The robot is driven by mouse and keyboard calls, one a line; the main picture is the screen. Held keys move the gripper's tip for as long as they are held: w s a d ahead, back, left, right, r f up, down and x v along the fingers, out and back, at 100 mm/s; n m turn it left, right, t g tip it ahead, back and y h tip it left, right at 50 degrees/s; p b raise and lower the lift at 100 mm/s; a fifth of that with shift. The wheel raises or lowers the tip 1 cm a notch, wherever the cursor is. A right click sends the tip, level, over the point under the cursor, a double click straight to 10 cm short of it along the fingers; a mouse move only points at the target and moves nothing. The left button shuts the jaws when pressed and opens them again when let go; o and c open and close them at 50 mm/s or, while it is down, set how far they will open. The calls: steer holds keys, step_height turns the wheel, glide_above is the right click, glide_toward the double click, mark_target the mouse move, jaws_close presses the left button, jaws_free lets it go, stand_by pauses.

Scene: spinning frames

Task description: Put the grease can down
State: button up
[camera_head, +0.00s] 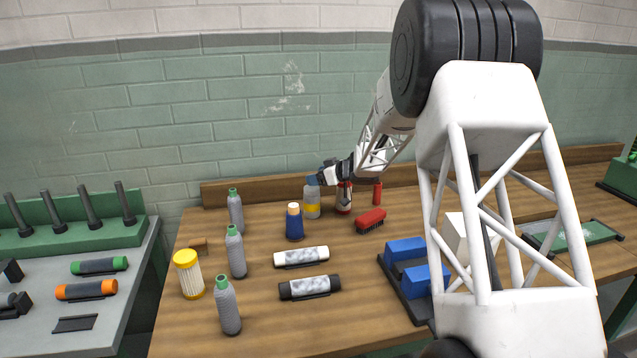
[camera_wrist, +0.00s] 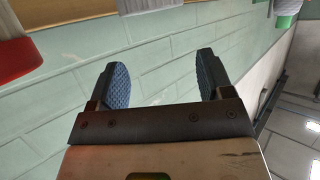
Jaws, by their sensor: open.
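I cannot tell for certain which thing is the grease can. A red and white can (camera_head: 343,198) stands upright at the back of the bench, just below and right of my gripper (camera_head: 324,176). A clear bottle with a yellow band (camera_head: 312,205) stands left of it, close under the fingertips. My gripper is open, and in the wrist view its two blue-padded fingers (camera_wrist: 160,82) are apart with only green wall between them. A red and white thing (camera_wrist: 12,55), perhaps that can, shows at the wrist view's upper left, outside the fingers.
Grey green-capped bottles (camera_head: 236,252), a blue bottle (camera_head: 294,225) and a yellow-lidded jar (camera_head: 188,278) stand on the left part. Two tubes (camera_head: 302,257) lie mid-bench. A red brush (camera_head: 370,221), a small red cylinder (camera_head: 377,192) and a blue-block tray (camera_head: 405,252) are right.

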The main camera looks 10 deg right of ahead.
stand_by(0.8)
steer(key=s+r+m+t+h, duration=0.3)
steer(key=s+r+h, duration=0.3)
steer(key=r, duration=0.5)
steer(key=s+d+r+m+h, duration=0.1)
steer(key=s+r+m+h, duration=0.15)
steer(key=s, duration=0.55)
steer(key=s+d+r+m+h, duration=0.1)
steer(key=s+r+h, duration=0.15)
steer(key=s, duration=0.45)
steer(key=s+a+f+m+g, duration=0.1)
steer(key=s+a+f+g, duration=0.1)
steer(key=s, duration=1.2)
steer(key=s+a+f+g+y, duration=0.1)
steer(key=s+g, duration=0.3)
steer(key=s, duration=1)
steer(key=s+a+f+m+g, duration=0.1)
steer(key=s+a+f+g, duration=0.2)
steer(key=s, duration=1.1)
steer(key=shift+s+a+f+m+g, duration=0.25)
steer(key=shift+a+f+m+g, duration=0.15)
steer(key=shift+f+g, duration=0.1)
